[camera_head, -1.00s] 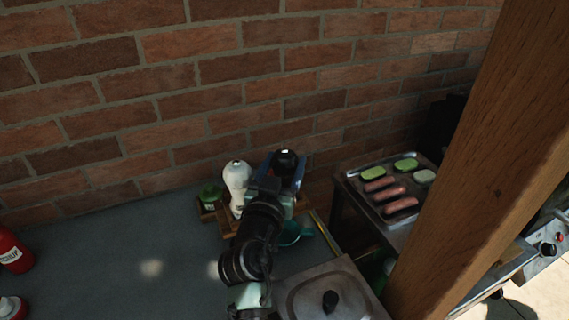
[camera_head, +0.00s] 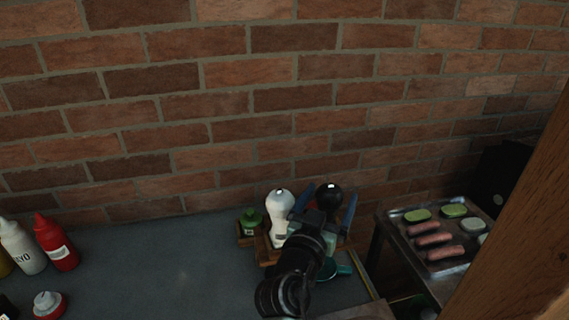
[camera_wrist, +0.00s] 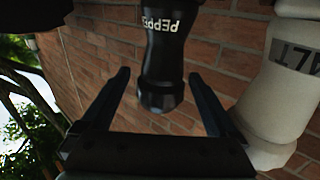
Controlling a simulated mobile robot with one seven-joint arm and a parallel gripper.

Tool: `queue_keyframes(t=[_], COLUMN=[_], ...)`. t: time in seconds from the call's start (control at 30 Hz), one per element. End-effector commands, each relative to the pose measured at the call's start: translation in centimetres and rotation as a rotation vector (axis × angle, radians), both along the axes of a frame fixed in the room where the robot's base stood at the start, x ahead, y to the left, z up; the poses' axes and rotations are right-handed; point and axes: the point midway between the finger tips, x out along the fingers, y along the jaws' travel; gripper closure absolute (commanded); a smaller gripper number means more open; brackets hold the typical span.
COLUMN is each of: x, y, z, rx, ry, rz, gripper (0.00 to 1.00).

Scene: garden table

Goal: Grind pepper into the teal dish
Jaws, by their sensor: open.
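The black pepper mill (camera_head: 329,198) stands upright in a wooden rack, next to the white salt mill (camera_head: 279,213). In the wrist view, the pepper mill (camera_wrist: 165,60) shows its lettering upside down, and the salt mill (camera_wrist: 282,85) is at the right. My gripper (camera_head: 327,200) is open, with one blue finger on each side of the pepper mill. In the wrist view, my gripper (camera_wrist: 159,76) shows a gap on both sides of the mill. The teal dish (camera_head: 343,269) sits in front of the rack, partly hidden behind my arm.
A green-lidded jar (camera_head: 251,220) is at the rack's left end. Red ketchup (camera_head: 56,243) and white mayo (camera_head: 21,247) bottles stand at far left. A tray (camera_head: 440,268) of sausages and vegetable slices is at right, near a wooden post (camera_head: 525,230). A brick wall stands close behind.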

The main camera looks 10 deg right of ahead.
Motion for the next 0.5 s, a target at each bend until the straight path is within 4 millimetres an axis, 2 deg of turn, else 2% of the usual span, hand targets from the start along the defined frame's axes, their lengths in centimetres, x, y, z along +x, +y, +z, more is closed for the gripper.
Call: queue_keyframes(t=[0.5], x=[0.11], y=[-0.04], z=[0.64], rx=[-0.005], ry=[0.006], rz=[0.085], gripper=[0.03])
